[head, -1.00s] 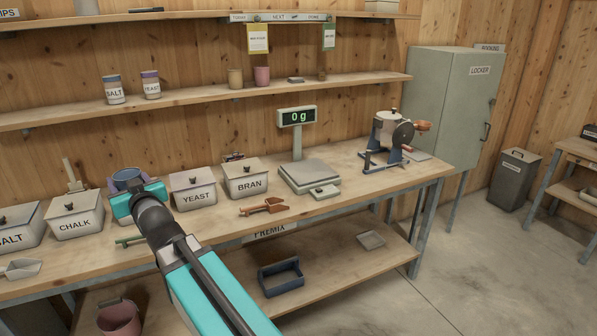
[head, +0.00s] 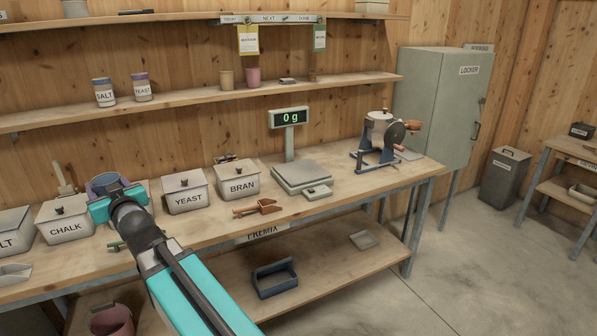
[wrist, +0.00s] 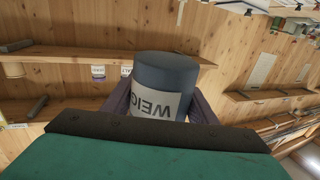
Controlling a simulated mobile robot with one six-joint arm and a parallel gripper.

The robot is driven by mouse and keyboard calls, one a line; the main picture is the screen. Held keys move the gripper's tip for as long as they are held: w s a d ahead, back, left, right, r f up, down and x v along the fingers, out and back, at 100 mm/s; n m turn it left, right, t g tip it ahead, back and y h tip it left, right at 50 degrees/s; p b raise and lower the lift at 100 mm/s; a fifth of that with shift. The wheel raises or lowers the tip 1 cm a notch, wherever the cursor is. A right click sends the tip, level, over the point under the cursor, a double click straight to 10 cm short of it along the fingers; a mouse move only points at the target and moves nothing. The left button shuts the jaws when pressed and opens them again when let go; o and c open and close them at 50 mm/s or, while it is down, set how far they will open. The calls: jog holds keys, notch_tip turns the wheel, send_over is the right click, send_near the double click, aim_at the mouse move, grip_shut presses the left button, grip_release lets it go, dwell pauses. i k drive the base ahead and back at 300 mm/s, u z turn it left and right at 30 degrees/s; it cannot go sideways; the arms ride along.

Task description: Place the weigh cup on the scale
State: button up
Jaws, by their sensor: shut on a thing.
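My gripper (head: 103,186) is at the left over the workbench, between the chalk bin and the yeast bin. It is shut on the weigh cup (wrist: 167,72), a dark blue-grey cup with a white label of which "WEIG" can be read. The cup is partly hidden by my gripper in the head view. The scale (head: 301,177) has a flat grey plate, bare of anything, and its display (head: 289,118) reads 0 g. It stands on the bench to the right of the bran bin, well right of my gripper.
The chalk bin (head: 66,222), yeast bin (head: 185,194) and bran bin (head: 237,181) line the bench. A brown scoop (head: 258,207) lies in front of the bran bin. A grinder-like machine (head: 381,140) stands right of the scale. A shelf (head: 200,102) runs above the bench.

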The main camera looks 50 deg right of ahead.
aim_at(298, 174)
jog(key=i, duration=0.95)
